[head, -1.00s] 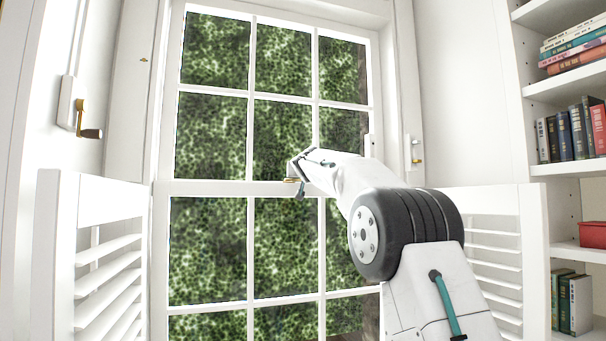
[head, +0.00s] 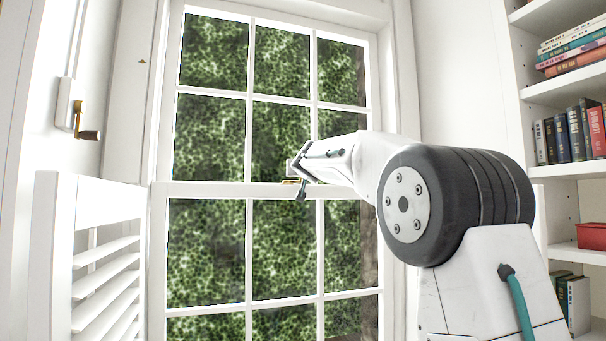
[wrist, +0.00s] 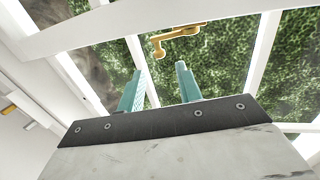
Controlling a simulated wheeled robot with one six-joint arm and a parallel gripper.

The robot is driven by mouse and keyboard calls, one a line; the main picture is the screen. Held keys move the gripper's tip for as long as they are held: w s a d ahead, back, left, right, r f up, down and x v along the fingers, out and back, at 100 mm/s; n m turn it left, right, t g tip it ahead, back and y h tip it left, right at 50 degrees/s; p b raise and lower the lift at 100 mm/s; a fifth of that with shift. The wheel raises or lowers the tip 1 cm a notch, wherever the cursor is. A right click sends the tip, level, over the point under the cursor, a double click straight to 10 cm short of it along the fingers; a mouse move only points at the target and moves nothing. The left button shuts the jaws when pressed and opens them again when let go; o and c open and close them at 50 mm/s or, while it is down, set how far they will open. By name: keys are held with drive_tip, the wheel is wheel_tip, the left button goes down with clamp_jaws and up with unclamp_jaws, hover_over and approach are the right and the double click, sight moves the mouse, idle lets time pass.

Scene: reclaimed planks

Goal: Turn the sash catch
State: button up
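The sash catch is a brass piece with a curved arm (wrist: 180,36), mounted at the window's white meeting rail (wrist: 110,18). In the wrist view it lies just beyond my fingertips, apart from them. My gripper (wrist: 159,68) is open, with two teal fingers spread and nothing between them. In the head view my gripper (head: 301,186) is at the middle of the meeting rail (head: 215,188). Only a sliver of brass (head: 290,181) shows beside it there; the rest of the catch is hidden behind my gripper.
A brass handle on a white plate (head: 80,118) is on the left wall. A louvred shutter (head: 105,270) stands at the lower left. A bookshelf (head: 560,90) with books and a red box (head: 591,235) is at the right. A brass-tipped fitting (wrist: 12,108) shows at the wrist view's left.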

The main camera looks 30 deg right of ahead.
drive_tip(key=shift+o, duration=0.4)
drive_tip(key=shift+w+d+f+m+g+h, duration=0.15)
drive_tip(key=shift+w+d+m+g+h, duration=0.7)
drive_tip(key=shift+w, duration=0.55)
drive_tip(key=shift+w+d+f+m+g+h, duration=0.15)
drive_tip(key=shift+w+d+m+g+h, duration=0.5)
drive_tip(key=shift+w+h, duration=0.6)
drive_tip(key=shift+w+d+f+m+g+h, duration=0.15)
drive_tip(key=shift+w+d+m+g+h, duration=0.55)
drive_tip(key=shift+w, duration=0.8)
